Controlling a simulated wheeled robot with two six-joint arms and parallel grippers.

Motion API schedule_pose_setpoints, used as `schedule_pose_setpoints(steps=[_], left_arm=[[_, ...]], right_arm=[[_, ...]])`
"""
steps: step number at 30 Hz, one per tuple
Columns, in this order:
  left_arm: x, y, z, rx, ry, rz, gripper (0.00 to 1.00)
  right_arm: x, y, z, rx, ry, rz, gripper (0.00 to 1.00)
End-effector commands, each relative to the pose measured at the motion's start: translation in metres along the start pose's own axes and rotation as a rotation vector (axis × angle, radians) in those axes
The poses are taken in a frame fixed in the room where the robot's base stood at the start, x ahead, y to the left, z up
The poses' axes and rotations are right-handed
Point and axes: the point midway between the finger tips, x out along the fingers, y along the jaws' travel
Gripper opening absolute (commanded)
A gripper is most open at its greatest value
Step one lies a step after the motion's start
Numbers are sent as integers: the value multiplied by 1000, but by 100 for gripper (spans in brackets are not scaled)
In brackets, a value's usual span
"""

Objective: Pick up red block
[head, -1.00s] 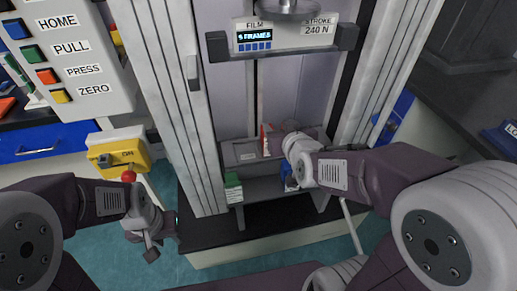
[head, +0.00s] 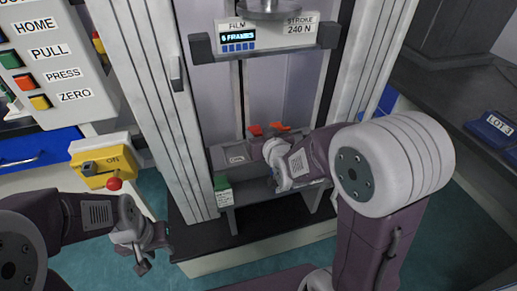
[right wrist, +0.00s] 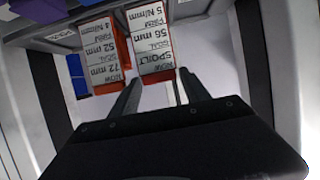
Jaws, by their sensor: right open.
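A red block with a white label reading "SPOILT" (right wrist: 152,50) shows in the right wrist view, just beyond my open right gripper (right wrist: 155,92). An orange-red block (right wrist: 100,58) with a label reading "72 mm" stands to its left. The right fingertips are hidden in the head view. My left gripper (head: 154,258) is open and empty at lower left.
A tall metal column (head: 155,110) rises at left. A yellow switch box (head: 103,165) with a red knob is further left. A blue block (right wrist: 75,68) shows in the wrist view.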

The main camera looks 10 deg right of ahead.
Motion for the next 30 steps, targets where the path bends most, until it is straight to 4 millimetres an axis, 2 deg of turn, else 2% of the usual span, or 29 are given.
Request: schedule_pose_setpoints(steps=[3,6,14,15,21,30], left_arm=[[13,0,1,0,0,0,36],[16,0,2,0,0,0,36],[15,0,2,0,0,0,36],[15,0,2,0,0,0,36],[15,0,2,0,0,0,36],[14,0,1,0,0,0,36]], right_arm=[[25,0,4,0,-1,0,55],[40,0,2,0,-1,1,55],[46,0,-1,0,-1,0,55],[46,0,-1,0,-1,0,52],[46,0,-1,0,-1,0,0],[45,0,-4,0,1,0,0]])
